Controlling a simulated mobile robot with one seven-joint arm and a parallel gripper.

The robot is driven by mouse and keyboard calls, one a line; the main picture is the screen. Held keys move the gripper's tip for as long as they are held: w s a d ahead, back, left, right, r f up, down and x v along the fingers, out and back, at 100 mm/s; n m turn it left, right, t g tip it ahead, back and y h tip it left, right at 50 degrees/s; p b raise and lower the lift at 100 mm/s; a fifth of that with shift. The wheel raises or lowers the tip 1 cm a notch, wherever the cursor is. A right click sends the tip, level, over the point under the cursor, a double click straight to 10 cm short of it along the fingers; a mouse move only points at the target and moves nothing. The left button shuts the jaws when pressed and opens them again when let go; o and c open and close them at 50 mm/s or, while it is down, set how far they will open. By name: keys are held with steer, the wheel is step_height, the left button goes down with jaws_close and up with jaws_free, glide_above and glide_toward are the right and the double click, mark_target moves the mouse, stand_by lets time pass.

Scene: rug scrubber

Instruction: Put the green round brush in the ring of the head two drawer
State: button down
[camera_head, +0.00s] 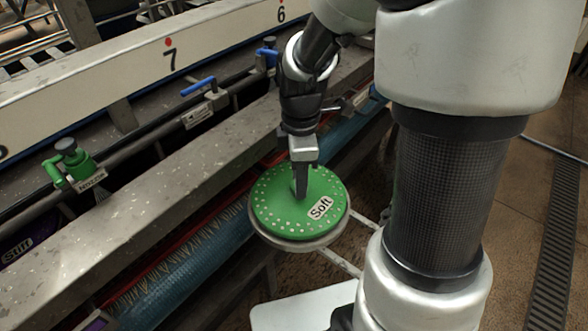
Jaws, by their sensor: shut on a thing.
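The green round brush (275,222) is a flat disc with white dots and a "Soft" label, with a pale grey rim beneath. My gripper (301,190) points down and is shut on the knob at the middle of the disc. The brush looks held in the air, roughly level, in front of the machine's lower edge. The ring and the head two drawer cannot be made out here.
A long grey machine beam (150,225) runs diagonally, with blue roller brushes (190,270) below it. A valve with a green handle (75,165) and a blue lever (198,87) stick out. Panel numbers 6 and 7 show. A floor drain grate (560,230) lies at right.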

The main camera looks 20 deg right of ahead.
steer(key=shift+w+f, duration=0.1)
steer(key=shift+f, duration=0.75)
steer(key=shift+f, duration=0.1)
steer(key=shift+f, duration=0.1)
steer(key=c, duration=1.3)
jaws_free()
